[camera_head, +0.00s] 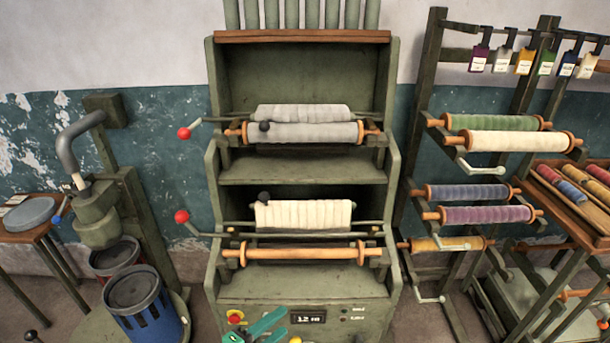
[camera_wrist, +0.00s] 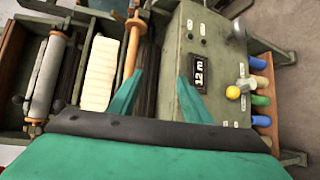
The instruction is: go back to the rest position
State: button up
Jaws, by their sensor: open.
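My green gripper (camera_head: 268,326) shows at the bottom edge of the head view, in front of the control panel of the green machine. In the wrist view its two green fingers (camera_wrist: 160,95) stand apart with nothing between them. The green machine (camera_head: 300,172) holds a grey fabric roll (camera_head: 315,133) on its upper level. A cream roll (camera_head: 304,214) sits lower, above an empty wooden roller (camera_head: 302,254). The cream roll (camera_wrist: 101,70) and the wooden roller (camera_wrist: 131,42) also show in the wrist view, the roller close to one finger.
The panel has a display (camera_head: 308,317) reading 12 and a yellow knob (camera_wrist: 233,92). Red-knobbed levers (camera_head: 183,216) stick out left of the machine. A rack with several coloured rolls (camera_head: 475,215) stands right. A blue bin (camera_head: 146,303) stands at left.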

jog(key=s+d+f+m+y, duration=0.25)
jog(key=s+f+y, duration=0.65)
jog(key=s+f, duration=0.65)
jog(key=s+d+r+m+t, duration=0.1)
jog(key=s+d+r+m, duration=0.1)
jog(key=s+r+m, duration=0.3)
jog(key=s+d+r+m+t, duration=0.2)
jog(key=s+r+m, duration=0.2)
jog(key=s+r, duration=0.3)
jog(key=shift+s+d+r+m+t+y, duration=0.3)
jog(key=shift+s+d+m, duration=0.05)
jog(key=shift+s, duration=2.45)
jog(key=shift+s+a, duration=0.1)
jog(key=shift+a, duration=0.05)
